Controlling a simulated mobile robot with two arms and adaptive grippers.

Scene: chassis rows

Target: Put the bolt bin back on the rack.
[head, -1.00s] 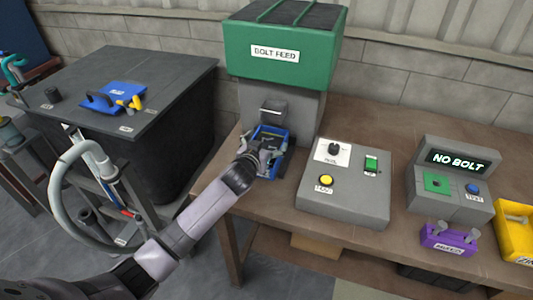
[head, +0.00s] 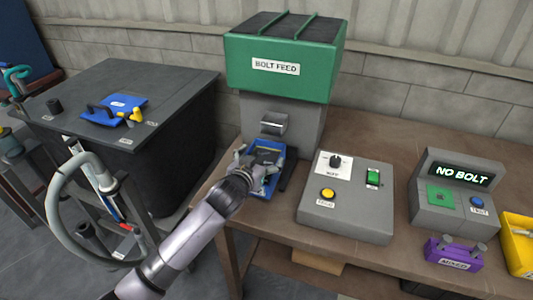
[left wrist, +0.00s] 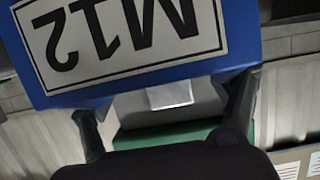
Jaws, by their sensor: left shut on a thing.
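The blue bolt bin (head: 268,151) is in front of the bolt feed, just below and in front of its chute (head: 273,123). My left gripper (head: 257,171) is shut on the bin from the front, and the gripper and wrist hide part of it. In the left wrist view, the bin's blue wall (left wrist: 40,75) fills the top, with an upside-down M12 label (left wrist: 125,35). The dark fingers of my left gripper (left wrist: 166,115) show below it on both sides. What lies inside the bin is unclear. My right gripper is not in view. I cannot identify the rack.
The green-topped bolt feed (head: 277,90) stands on the brown bench (head: 400,135). A grey control box (head: 345,215), a "NO BOLT" display unit (head: 450,205), a purple bin (head: 453,254) and a yellow bin (head: 518,250) stand to the right. A dark cabinet (head: 180,95) stands left.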

